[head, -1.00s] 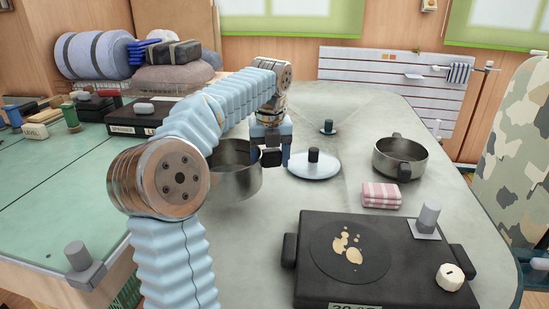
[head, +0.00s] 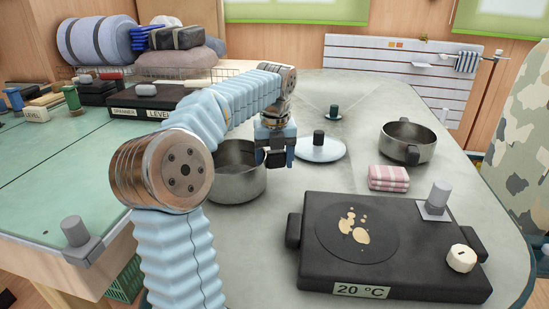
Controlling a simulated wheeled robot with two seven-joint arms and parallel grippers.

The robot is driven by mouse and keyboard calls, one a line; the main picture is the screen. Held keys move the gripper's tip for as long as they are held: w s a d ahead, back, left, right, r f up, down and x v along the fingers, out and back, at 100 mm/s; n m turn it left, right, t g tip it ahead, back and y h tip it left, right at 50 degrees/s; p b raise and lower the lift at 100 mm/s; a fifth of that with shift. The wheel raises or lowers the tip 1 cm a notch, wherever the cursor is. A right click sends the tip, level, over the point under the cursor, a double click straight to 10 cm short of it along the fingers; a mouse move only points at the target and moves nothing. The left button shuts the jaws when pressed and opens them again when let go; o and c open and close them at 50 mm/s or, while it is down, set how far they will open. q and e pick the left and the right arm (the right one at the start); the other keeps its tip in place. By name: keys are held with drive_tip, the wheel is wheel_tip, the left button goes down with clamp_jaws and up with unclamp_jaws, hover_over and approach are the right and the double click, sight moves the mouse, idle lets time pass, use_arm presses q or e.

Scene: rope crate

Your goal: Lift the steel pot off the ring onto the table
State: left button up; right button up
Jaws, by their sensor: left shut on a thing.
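A steel pot (head: 231,187) is left of the black hotplate, over the pale table (head: 260,255). My left gripper (head: 275,158) is shut on the pot at its right side, near the rim. The fingers hide that part of the pot, and my arm covers some of its left side. The pot looks upright; I cannot tell whether its base touches the table. The round ring (head: 357,240) on the hotplate (head: 428,258) is bare, with yellowish spill marks. My right gripper is not in view.
A pale blue lid (head: 320,150) with a dark knob lies behind the gripper. A second steel pot (head: 407,147) stands at the back right, near a striped pink cloth (head: 388,178). A green-topped table (head: 60,185) adjoins on the left. Table between pot and hotplate is clear.

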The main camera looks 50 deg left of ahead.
use_arm(q)
drive_tip(key=shift+f+b, duration=0.35)
drive_tip(key=shift+f, duration=0.1)
idle(0.5)
drive_tip(key=o, duration=1.4)
drive_tip(key=shift+c, duration=0.2)
drive_tip(key=shift+r, duration=0.1)
wheel_tip(320, 180, up, 14)
drive_tip(key=s+d+p, duration=0.1)
drive_tip(key=p, duration=0.2)
drive_tip(key=shift+d+f+p, duration=0.15)
drive_tip(key=shift+f+p, duration=0.1)
drive_tip(key=shift+p, duration=0.15)
